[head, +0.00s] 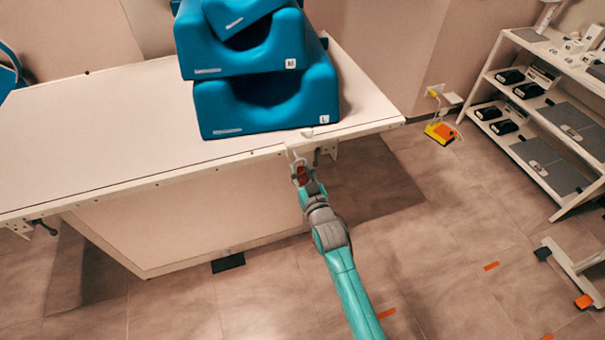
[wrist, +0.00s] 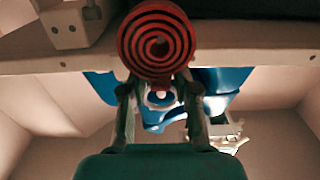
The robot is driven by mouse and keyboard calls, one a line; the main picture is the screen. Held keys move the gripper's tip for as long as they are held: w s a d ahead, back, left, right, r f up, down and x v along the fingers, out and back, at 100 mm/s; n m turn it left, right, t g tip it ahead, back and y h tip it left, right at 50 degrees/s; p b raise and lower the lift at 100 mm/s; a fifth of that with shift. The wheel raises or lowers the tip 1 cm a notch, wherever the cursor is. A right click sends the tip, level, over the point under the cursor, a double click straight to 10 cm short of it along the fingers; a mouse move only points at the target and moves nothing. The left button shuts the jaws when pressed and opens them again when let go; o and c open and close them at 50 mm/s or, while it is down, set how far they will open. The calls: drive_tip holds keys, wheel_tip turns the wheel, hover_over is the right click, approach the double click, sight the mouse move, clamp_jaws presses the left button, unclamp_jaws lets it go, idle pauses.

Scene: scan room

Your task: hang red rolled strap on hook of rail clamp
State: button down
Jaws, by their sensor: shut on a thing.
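The red rolled strap (head: 302,174) is small in the head view, at the front edge of the table. In the wrist view the strap (wrist: 157,40) shows its spiral end, at top centre. My gripper (head: 301,178) is shut on it, with a finger on either side in the wrist view (wrist: 158,88). A pale clamp with a dark knob (head: 325,151) is on the table's rail, just right of the strap. A white block with holes (wrist: 70,22) at upper left in the wrist view may be this clamp. I cannot make out its hook clearly.
Blue cushions (head: 262,95) are stacked on the white table (head: 100,130), just behind the strap. The table's pale rail (wrist: 60,62) crosses the wrist view. Another clamp (head: 35,228) is at the far left. A shelf unit (head: 530,150) stands at right; the floor between is mostly clear.

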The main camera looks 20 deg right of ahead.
drive_tip(key=shift+w+f, duration=0.1)
drive_tip(key=shift+w, duration=1)
drive_tip(key=shift+w+f, duration=0.55)
drive_tip(key=shift+w, duration=0.1)
drive_tip(key=c, duration=0.8)
unclamp_jaws()
drive_tip(key=s, duration=1.2)
drive_tip(key=shift+f, duration=0.1)
